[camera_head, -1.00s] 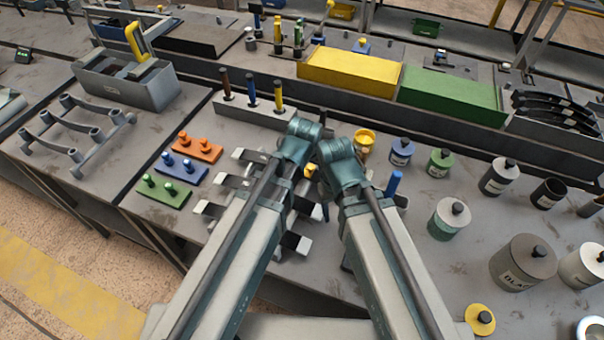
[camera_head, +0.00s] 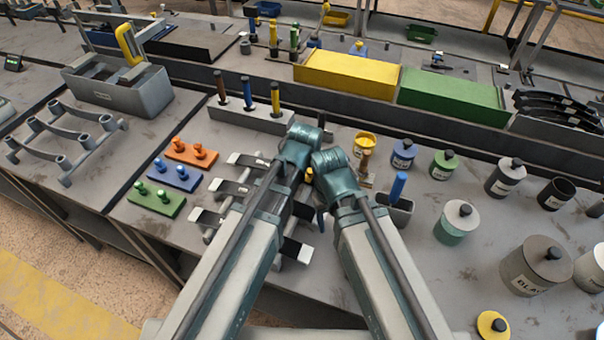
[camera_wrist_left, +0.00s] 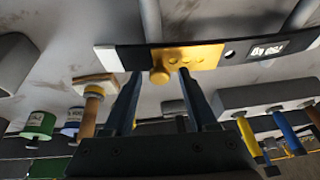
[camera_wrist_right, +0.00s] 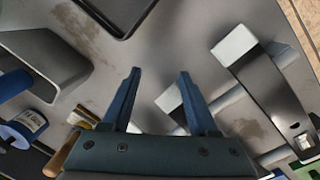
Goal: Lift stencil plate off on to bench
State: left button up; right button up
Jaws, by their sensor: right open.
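The yellow stencil plate (camera_wrist_left: 192,58) with its round knob lies across a dark spring leaf (camera_wrist_left: 130,57) with a white labelled end, in the left wrist view. Only a small yellow patch of it (camera_head: 309,174) shows in the head view, between my arms. My left gripper (camera_wrist_left: 160,80) is open, its fingers apart on either side of the knob; I cannot tell whether they touch it. My right gripper (camera_wrist_right: 157,78) is open and empty over the bench, beside a leaf with a white end (camera_wrist_right: 265,85). My arms hide much of the leaf rack in the head view.
Orange (camera_head: 191,152), blue (camera_head: 175,175) and green (camera_head: 156,199) stencil plates lie on the bench left of the rack. A grey holder with brushes (camera_head: 250,115) stands behind. Paint tins, a grey box with a blue handle (camera_head: 396,209) and the black tin (camera_head: 536,264) stand right.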

pick_arm(q)
grip_shut()
jog(key=shift+r, duration=0.15)
pick_arm(e)
jog(key=shift+r, duration=0.15)
